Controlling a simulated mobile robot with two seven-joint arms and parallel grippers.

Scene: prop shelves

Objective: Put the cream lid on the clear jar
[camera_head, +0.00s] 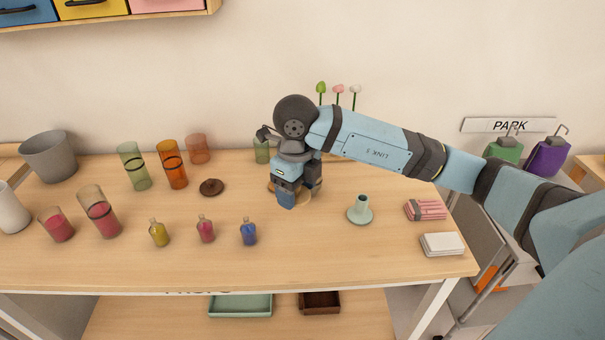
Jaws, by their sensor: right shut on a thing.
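My right gripper (288,202) points down over the middle of the table, shut. A pale, cream-tan round rim, which looks like the cream lid (305,200), shows on both sides of its fingers, close above or at the tabletop; the fingers cover most of it. I cannot tell its exact height. I cannot make out the clear jar for certain; my arm and gripper hide part of the table there. A greenish glass (262,150) stands just behind and left of my wrist, partly covered. My left gripper is not in view.
Green (132,166) and orange (172,164) glasses and a dark brown lid (211,188) are to the left. Several small bottles (205,230) stand in front. A green candle holder (360,210), pink bundle (426,210) and white stack (442,244) are right. Flowers (338,92) rise behind my arm.

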